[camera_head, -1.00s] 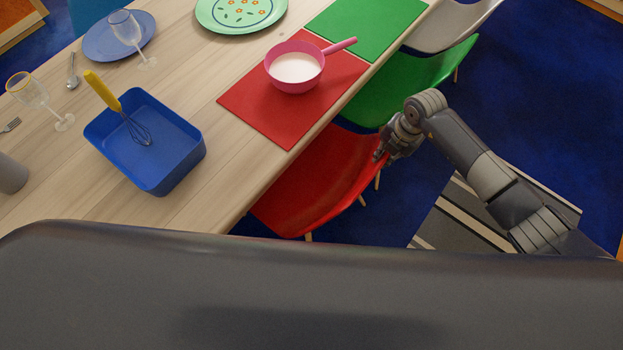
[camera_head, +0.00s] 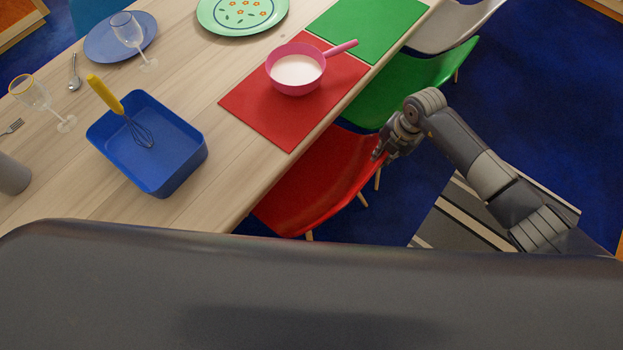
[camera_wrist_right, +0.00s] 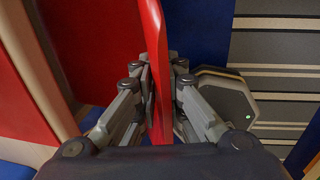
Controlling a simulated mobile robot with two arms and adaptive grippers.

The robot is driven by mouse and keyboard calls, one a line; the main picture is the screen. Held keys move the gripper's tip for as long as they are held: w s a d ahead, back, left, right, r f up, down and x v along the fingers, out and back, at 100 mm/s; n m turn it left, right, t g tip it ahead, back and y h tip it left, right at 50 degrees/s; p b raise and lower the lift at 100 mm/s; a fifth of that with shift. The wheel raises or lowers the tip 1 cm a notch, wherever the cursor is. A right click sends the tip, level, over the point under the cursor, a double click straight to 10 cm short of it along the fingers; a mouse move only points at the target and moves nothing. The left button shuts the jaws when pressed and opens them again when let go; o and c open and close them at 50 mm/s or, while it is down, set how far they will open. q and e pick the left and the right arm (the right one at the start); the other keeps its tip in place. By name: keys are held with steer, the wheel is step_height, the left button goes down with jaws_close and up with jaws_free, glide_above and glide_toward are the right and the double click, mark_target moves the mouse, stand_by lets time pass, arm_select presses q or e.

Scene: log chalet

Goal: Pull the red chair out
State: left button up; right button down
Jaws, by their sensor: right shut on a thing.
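The red chair (camera_head: 322,182) stands at the near right side of the wooden table, its seat partly under the table edge. My right gripper (camera_head: 381,154) is at the chair's upper right edge in the head view. In the right wrist view the red chair's edge (camera_wrist_right: 156,50) runs upright between the fingers of the right gripper (camera_wrist_right: 161,95), which is shut on it. My left gripper is not in view.
The wooden table (camera_head: 190,70) holds a blue bin (camera_head: 180,178) with a whisk, a pink saucepan (camera_head: 296,88) on a red mat, plates and glasses. A green chair (camera_head: 410,85) stands just beyond the red one. Blue floor and a striped rug (camera_head: 450,222) lie to the right.

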steer(key=shift+w+r, duration=0.25)
steer(key=shift+r, duration=0.45)
steer(key=shift+d, duration=0.1)
steer(key=s+d+p, duration=0.5)
steer(key=s+d, duration=0.2)
steer(key=d, duration=0.4)
steer(key=shift+s, duration=0.15)
stand_by(0.5)
